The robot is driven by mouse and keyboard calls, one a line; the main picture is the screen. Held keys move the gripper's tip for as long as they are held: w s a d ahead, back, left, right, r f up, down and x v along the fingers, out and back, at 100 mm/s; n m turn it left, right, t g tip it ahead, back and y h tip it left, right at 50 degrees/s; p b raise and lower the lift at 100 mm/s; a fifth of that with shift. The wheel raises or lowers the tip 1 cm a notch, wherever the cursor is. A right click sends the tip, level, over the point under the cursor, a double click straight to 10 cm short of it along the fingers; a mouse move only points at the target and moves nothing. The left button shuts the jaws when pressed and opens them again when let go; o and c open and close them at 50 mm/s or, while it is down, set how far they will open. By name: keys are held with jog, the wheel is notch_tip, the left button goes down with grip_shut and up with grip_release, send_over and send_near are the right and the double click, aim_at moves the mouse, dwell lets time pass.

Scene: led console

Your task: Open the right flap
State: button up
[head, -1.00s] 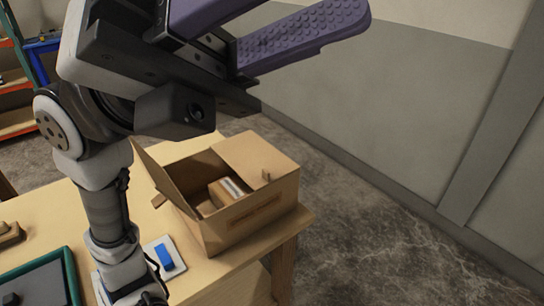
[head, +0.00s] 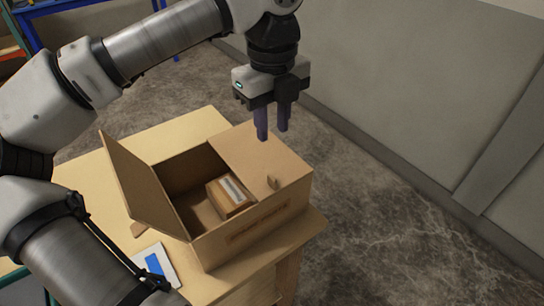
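The cardboard box (head: 222,243) stands on the wooden table. Its left flap (head: 143,186) is raised and leans outward to the left. Its right flap (head: 250,156) lies flat over the right part of the opening, with a small tab (head: 272,182) standing up near its front edge. My gripper (head: 273,134) points down above the far right part of the right flap, its purple fingers a small gap apart with nothing seen between them. I cannot tell whether the fingertips touch the flap.
A small brown parcel (head: 230,194) with a pale label lies inside the box. A white card with a blue patch (head: 156,264) lies on the table (head: 196,127) left of the box. The grey wall (head: 400,80) is behind, with open floor to the right.

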aim_at(272, 178)
notch_tip(272, 178, down, 14)
jog(key=p, duration=0.2)
jog(key=shift+r+p, duration=0.1)
jog(key=shift+p, duration=0.3)
grip_shut()
